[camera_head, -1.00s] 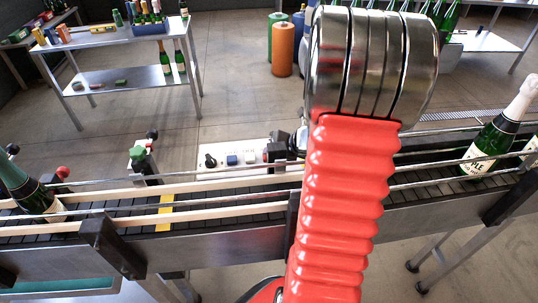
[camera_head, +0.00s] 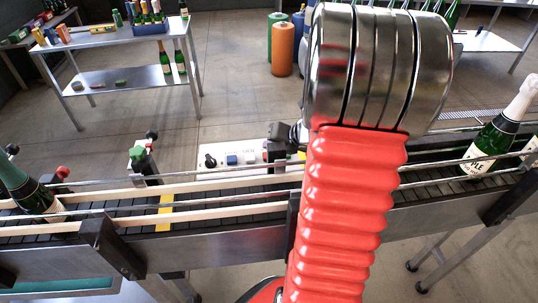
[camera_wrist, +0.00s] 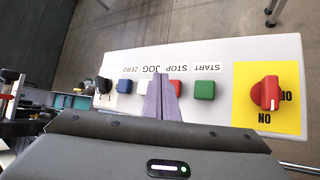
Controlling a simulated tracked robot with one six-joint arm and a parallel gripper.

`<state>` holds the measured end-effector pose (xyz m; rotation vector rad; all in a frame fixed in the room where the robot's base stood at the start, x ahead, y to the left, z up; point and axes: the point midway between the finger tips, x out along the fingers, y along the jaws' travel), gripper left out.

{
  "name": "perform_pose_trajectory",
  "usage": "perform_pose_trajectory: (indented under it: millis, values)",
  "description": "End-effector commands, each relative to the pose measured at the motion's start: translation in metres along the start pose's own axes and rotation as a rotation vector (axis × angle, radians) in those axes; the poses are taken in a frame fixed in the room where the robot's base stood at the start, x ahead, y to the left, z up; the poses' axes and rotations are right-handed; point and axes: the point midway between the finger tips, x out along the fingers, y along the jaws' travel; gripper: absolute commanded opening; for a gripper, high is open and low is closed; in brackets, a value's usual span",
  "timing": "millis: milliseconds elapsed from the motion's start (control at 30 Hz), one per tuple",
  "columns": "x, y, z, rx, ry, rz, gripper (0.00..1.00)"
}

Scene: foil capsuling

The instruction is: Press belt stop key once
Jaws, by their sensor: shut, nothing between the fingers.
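The white control panel (camera_wrist: 225,120) fills the middle of the wrist view, its labels upside down. The red key (camera_wrist: 175,88) sits by the STOP label, with the green START key (camera_wrist: 204,89) to its right. A white key (camera_wrist: 142,87) and a blue key (camera_wrist: 124,86) are to its left. My gripper (camera_wrist: 162,80) is shut and empty, its tips over the panel between the white and red keys, partly covering both. I cannot tell whether it touches the red key. In the head view the panel (camera_head: 228,170) stands behind the belt.
A red rotary switch (camera_wrist: 267,93) sits on a yellow plate at the panel's right; a black knob (camera_wrist: 104,85) is at its left. The conveyor (camera_head: 240,240) carries green bottles at left (camera_head: 25,190) and right (camera_head: 495,135). My red arm hides the belt's middle.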

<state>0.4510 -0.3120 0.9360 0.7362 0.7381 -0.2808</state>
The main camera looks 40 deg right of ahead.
Motion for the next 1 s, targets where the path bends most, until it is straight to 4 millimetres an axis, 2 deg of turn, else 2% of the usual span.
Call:
perform_pose_trajectory:
  millis: [500,1000]
  values:
    - [-0.026,0.019,0.019,-0.002,-0.002,0.001,0.0]
    - [-0.027,0.02,0.02,0.0,0.0,0.0,0.0]
